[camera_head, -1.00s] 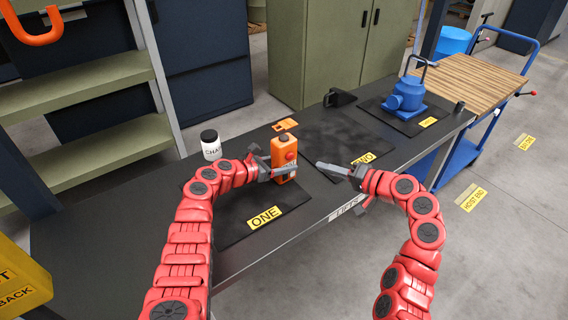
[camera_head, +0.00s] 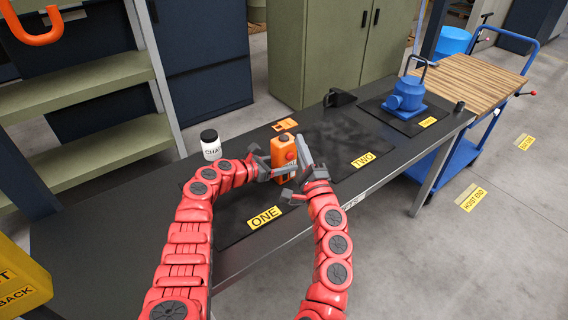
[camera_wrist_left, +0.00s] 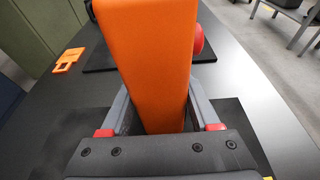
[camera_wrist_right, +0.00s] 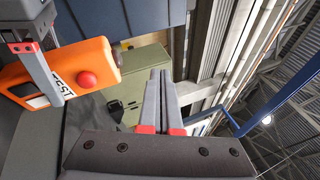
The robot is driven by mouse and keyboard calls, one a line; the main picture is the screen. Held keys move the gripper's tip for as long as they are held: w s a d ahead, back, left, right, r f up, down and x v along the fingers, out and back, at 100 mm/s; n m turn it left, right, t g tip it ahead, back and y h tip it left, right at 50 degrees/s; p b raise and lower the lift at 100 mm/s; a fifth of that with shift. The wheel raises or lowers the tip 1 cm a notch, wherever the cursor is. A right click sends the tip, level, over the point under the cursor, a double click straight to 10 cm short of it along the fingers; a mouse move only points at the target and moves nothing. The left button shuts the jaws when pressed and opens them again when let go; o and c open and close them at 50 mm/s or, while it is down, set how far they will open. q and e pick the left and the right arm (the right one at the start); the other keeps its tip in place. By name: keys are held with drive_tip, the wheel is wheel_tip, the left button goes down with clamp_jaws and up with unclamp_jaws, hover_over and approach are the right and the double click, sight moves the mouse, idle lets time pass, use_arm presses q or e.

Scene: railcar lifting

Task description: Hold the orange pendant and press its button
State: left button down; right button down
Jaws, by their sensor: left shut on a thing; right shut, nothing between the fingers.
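The orange pendant (camera_head: 283,152) stands upright on the bench near the ONE mat. My left gripper (camera_head: 281,170) is shut on it, with a finger on either side in the left wrist view, where its orange body (camera_wrist_left: 148,65) fills the middle. My right gripper (camera_head: 303,152) is shut and empty, just right of the pendant. Its fingertips (camera_wrist_right: 160,75) look apart from the button in the right wrist view.
A white jar (camera_head: 211,146) stands left of the pendant. A flat orange piece (camera_head: 285,125) lies behind it. The TWO mat (camera_head: 345,140) is bare. A blue jack (camera_head: 406,95) sits farther back, before a blue cart (camera_head: 475,85).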

sight(290, 156)
drive_tip(key=s+d+f+m+g+h, duration=0.2)
drive_tip(key=s+d+f+m+h, duration=0.25)
drive_tip(key=f+m+h, duration=0.5)
drive_tip(key=w+a, duration=0.5)
drive_tip(key=w, duration=0.1)
drive_tip(key=shift+w+a+r+m, duration=0.3)
drive_tip(key=shift+a+m, duration=0.05)
drive_tip(key=shift+w, duration=0.15)
idle(1.3)
